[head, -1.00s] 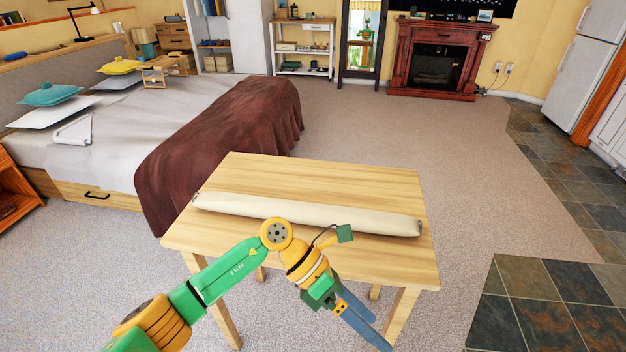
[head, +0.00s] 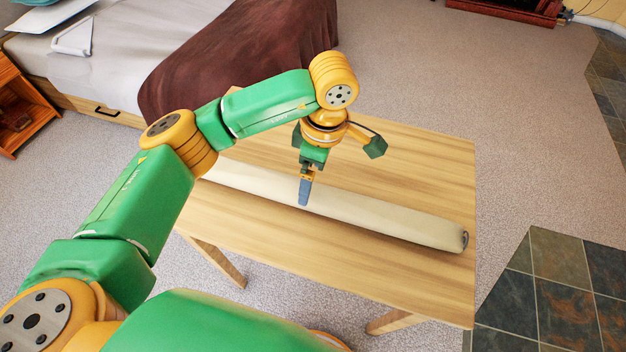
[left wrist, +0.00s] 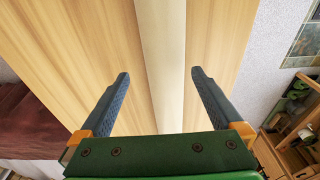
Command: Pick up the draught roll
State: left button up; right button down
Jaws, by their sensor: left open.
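The draught roll (head: 375,212) is a long cream-coloured tube lying across the wooden table (head: 420,165). My left gripper (head: 304,192) points down over the middle of the roll in the head view. In the left wrist view the roll (left wrist: 163,50) runs between the two blue-grey fingers of my left gripper (left wrist: 160,78). The fingers are apart, one on each side of the roll, with a gap to it. I cannot tell how far above the tabletop the fingertips are. Part of the roll's left end is hidden behind my arm. My right gripper is in neither view.
The bed (head: 55,50) with a brown blanket (head: 235,60) stands behind the table at the left. A wooden nightstand (head: 22,105) is at the far left. Carpet lies open to the right of the table, with slate tiles (head: 565,260) at the lower right.

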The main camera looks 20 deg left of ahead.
pick_arm(q)
jog(key=f, duration=0.1)
jog(key=f+p, duration=0.1)
jog(key=f, duration=0.1)
jog(key=s+a+f+p, duration=0.1)
jog(key=f, duration=0.1)
jog(key=shift+f, duration=0.1)
jog(key=shift+w+f, duration=0.15)
jog(key=shift+f, duration=0.1)
jog(key=shift+d, duration=0.1)
grip_shut()
